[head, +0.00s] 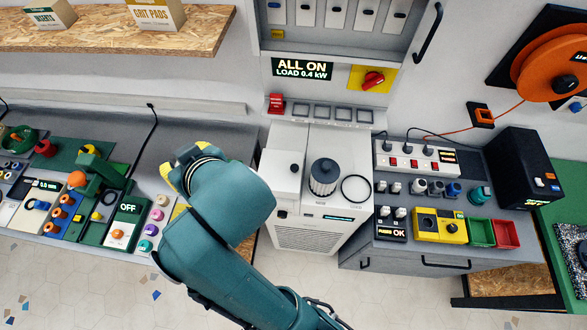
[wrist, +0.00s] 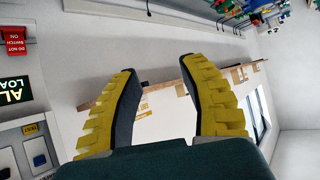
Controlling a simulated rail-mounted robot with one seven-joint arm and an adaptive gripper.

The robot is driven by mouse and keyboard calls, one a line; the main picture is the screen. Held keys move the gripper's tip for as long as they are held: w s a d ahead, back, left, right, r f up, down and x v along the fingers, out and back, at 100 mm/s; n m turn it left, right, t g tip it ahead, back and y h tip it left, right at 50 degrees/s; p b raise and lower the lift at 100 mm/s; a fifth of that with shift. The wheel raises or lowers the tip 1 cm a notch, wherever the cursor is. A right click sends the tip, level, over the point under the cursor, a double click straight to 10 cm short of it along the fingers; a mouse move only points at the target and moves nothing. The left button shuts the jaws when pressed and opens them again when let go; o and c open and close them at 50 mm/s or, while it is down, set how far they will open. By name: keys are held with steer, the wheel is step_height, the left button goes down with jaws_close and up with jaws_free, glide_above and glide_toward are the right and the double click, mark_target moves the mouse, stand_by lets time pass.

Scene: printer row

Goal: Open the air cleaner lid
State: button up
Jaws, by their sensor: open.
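The air cleaner (head: 312,235) is a white cabinet on the floor in the middle of the head view, below the power panel. Its top has a raised white section with a small black knob (head: 294,168) at the left; this looks like the lid, and it appears shut. A dark grey ribbed cylinder (head: 323,177) and a black ring (head: 356,189) are on its top, to the right. My gripper (head: 184,164) is left of the air cleaner, apart from it, partly hidden by my wrist. In the wrist view its yellow fingers (wrist: 160,105) are spread, with nothing between them.
A right bench (head: 400,250) carries a power strip (head: 417,157), a yellow device (head: 439,226) and bins. A wooden shelf (head: 100,32) with boxes hangs upper left. Floor is clear in front.

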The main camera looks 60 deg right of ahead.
steer(key=s+d+f+m+g+b, duration=0.25)
steer(key=s+d+f+g, duration=0.2)
steer(key=d+f, duration=0.6)
steer(key=m+g+h+b, duration=0.1)
steer(key=m+g+b, duration=0.2)
steer(key=b, duration=0.2)
glide_toward(295, 168)
steer(key=p+x, duration=0.1)
steer(key=x, duration=0.8)
steer(key=shift+w+d+f, duration=0.15)
steer(key=shift+w+f, duration=0.05)
steer(key=shift+f, duration=0.05)
jaws_close()
